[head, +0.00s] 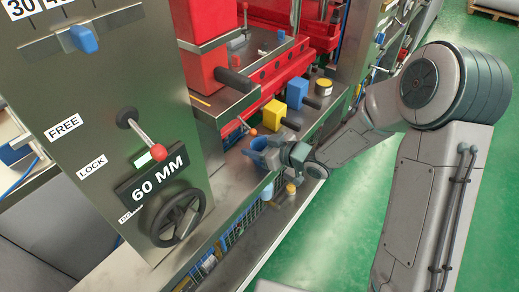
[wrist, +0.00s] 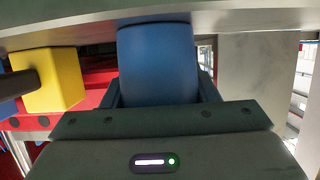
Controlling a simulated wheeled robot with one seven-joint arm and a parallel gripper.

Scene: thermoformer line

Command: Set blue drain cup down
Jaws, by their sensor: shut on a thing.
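The blue drain cup (head: 256,152) is at the front part of the steel bench (head: 236,170) in the head view. My gripper (head: 274,155) is shut on it from the right. In the wrist view the blue cup (wrist: 158,65) fills the space between my dark fingers (wrist: 158,95). Its far end meets a pale grey surface along the top of that view. I cannot tell whether the cup bears on the bench or is just above it. The cup's inside is mostly hidden.
A yellow block (head: 275,111), a blue block (head: 297,93) and a yellow-topped tin (head: 323,87) stand farther along the bench. A red-knobbed lever (head: 252,131) is close behind the cup. The control panel with handwheel (head: 180,217) stands at left. Green floor is open at right.

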